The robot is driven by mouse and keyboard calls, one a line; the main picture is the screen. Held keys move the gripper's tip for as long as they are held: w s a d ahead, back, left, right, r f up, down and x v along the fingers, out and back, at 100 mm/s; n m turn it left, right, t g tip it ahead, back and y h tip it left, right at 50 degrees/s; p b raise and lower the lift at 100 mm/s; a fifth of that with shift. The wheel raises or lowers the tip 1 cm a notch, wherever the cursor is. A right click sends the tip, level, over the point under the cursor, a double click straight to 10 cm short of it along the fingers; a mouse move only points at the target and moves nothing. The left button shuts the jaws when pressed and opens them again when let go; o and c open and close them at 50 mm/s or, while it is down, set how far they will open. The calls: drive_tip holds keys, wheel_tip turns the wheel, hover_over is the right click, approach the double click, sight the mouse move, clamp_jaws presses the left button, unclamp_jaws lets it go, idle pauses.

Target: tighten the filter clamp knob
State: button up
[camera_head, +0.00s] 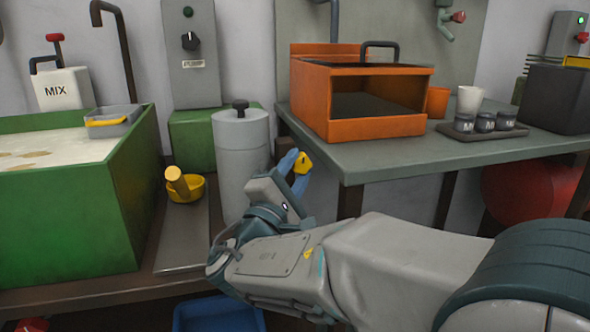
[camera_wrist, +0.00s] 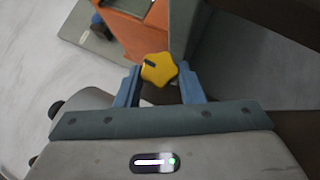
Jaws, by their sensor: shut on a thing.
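The filter clamp knob is a yellow, star-shaped knob with a dark mark. In the wrist view the knob (camera_wrist: 158,69) sits between the two blue fingers of my gripper (camera_wrist: 158,84), which are shut on it. In the head view the knob (camera_head: 302,163) shows at the blue fingertips of my gripper (camera_head: 295,164), just right of the grey filter cylinder (camera_head: 240,155) and in front of the table's left corner. The clamp part behind the knob is hidden by my gripper.
The grey table (camera_head: 430,160) bears an orange open box (camera_head: 375,127), an orange cup (camera_head: 437,101), a white cup (camera_head: 470,101) and a tray of dark jars (camera_head: 484,133). A blue bin (camera_head: 218,314) is below.

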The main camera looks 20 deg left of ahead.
drive_tip(key=shift+n+t+y, duration=0.3)
drive_tip(key=shift+n+t, duration=0.1)
drive_tip(key=shift+n, duration=0.2)
drive_tip(key=o, duration=1)
drive_tip(key=p+v, duration=0.2)
drive_tip(key=v, duration=1.1)
drive_tip(key=shift+s+f+p, duration=0.25)
drive_tip(key=shift+s+p, duration=0.1)
drive_tip(key=shift+p, duration=0.05)
